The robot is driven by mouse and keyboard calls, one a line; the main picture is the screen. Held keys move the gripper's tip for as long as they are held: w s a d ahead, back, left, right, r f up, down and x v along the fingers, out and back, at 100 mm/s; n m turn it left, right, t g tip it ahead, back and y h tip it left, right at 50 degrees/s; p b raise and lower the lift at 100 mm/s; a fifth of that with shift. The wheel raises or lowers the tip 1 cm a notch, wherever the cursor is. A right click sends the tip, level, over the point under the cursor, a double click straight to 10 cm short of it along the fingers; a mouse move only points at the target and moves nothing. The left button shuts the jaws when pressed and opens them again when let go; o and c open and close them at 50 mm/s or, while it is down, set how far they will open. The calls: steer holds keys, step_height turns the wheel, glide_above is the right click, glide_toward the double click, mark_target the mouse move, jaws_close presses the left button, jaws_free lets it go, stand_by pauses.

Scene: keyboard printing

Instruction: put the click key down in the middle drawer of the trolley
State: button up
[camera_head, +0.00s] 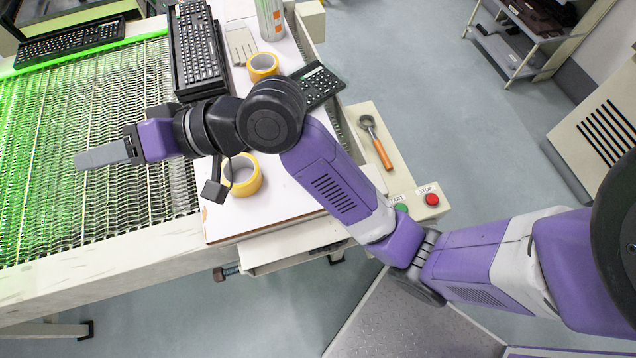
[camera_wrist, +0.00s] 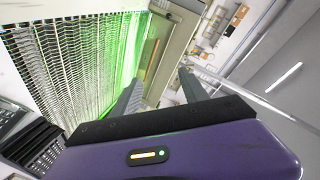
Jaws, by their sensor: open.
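My gripper (camera_head: 106,155) is over the green-lit mesh belt in the head view, seen from above. In the wrist view my gripper (camera_wrist: 160,88) has its two grey fingers apart, with nothing visible between them. I cannot make out for sure a click key in either view. A tool with an orange handle and a dark round head (camera_head: 376,143) lies on the beige side ledge, well to the right of my gripper. No trolley drawer can be made out with certainty.
The mesh belt (camera_head: 85,130) is bare under my gripper. Keyboards (camera_head: 197,50) lie at the back. A white board (camera_head: 285,185) holds tape rolls (camera_head: 263,66), a small keypad (camera_head: 318,84) and a can (camera_head: 270,20). Start and stop buttons (camera_head: 431,199) are beside it. A shelf rack (camera_head: 515,35) stands far right.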

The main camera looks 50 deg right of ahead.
steer(key=s+d+f+m+t+h, duration=0.2)
steer(key=s+d+f+m+h, duration=0.15)
steer(key=s+f, duration=0.35)
steer(key=s+d+f+m+t+h, duration=0.2)
steer(key=s+d+f+h, duration=0.25)
steer(key=s, duration=0.45)
steer(key=s+d+n+h, duration=0.1)
steer(key=s+d+n, duration=0.2)
steer(key=s, duration=0.6)
steer(key=s+d+n+h, duration=0.1)
steer(key=s+d+n, duration=0.3)
steer(key=s, duration=0.5)
steer(key=shift+s+d, duration=0.25)
steer(key=shift+d, duration=0.4)
steer(key=shift+o, duration=0.5)
steer(key=shift+s+d+r+n, duration=0.15)
steer(key=shift+s+r+n, duration=0.1)
steer(key=shift+n, duration=0.1)
